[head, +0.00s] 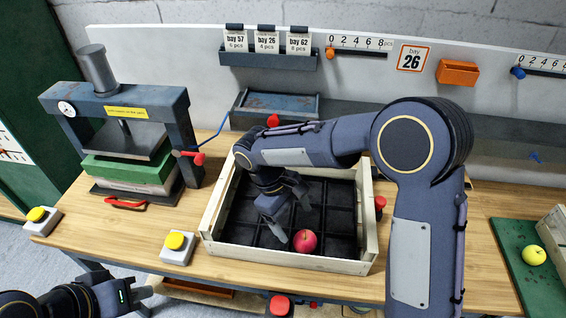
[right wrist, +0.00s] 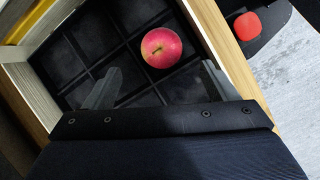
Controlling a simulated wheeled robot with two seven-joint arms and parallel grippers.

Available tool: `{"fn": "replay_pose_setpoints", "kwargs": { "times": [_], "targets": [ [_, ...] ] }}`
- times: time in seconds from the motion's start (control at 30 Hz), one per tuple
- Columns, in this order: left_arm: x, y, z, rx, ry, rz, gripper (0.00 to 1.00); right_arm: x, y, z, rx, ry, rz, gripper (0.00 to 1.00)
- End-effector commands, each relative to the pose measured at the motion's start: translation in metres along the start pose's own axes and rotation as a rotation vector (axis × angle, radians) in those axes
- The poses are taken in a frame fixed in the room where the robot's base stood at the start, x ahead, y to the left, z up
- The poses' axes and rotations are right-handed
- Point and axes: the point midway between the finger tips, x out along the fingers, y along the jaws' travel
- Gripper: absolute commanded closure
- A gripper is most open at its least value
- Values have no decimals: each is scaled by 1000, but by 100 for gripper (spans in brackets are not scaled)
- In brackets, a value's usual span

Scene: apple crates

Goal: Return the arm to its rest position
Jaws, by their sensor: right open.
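A wooden crate (head: 212,205) with a black divided insert stands on the bench. A red apple (head: 305,241) sits in a compartment near its front wall; it also shows in the right wrist view (right wrist: 161,47). My right arm reaches over the crate. My right gripper (head: 292,218) is inside the crate area, pointing down, just behind and left of the apple. In the right wrist view its two fingers (right wrist: 160,84) are spread, with nothing between them and the apple beyond their tips. My left gripper (head: 138,292) is low at the left, in front of the bench; its finger gap is unclear.
A press (head: 120,110) with a green block stands at the left. Yellow buttons (head: 177,242) sit on the bench's front edge. A green mat (head: 525,262) with a yellow-green apple (head: 534,255) and another crate (head: 555,232) is at the right. A blue-grey bin (head: 275,103) stands behind the crate.

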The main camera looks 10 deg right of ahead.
Motion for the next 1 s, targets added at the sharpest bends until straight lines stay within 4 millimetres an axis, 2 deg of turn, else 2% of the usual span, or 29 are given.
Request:
{"fn": "replay_pose_setpoints", "kwargs": {
  "times": [0.17, 0.27, 0.37, 0.5, 0.7, 0.83, 1.0],
  "targets": [
    [0, 0, 0, 0, 0, 0, 100, -1, 1, 3, 7, 6, -5, 21],
    [0, 0, 0, 0, 0, 0, 100, -7, 8, 19, 46, 43, -35, 21],
    [0, 0, 0, 0, 0, 0, 100, -15, 17, 50, 123, 121, -94, 21],
    [0, 0, 0, 0, 0, 0, 100, -23, 23, 106, 276, 270, -199, 21],
    [0, 0, 0, 0, 0, 0, 100, -24, 11, 175, 510, 500, -323, 21],
    [0, 0, 0, 0, 0, 0, 100, -19, -5, 207, 665, 653, -383, 21],
    [0, 0, 0, 0, 0, 0, 100, -11, -24, 228, 826, 816, -428, 21]
  ]
}}
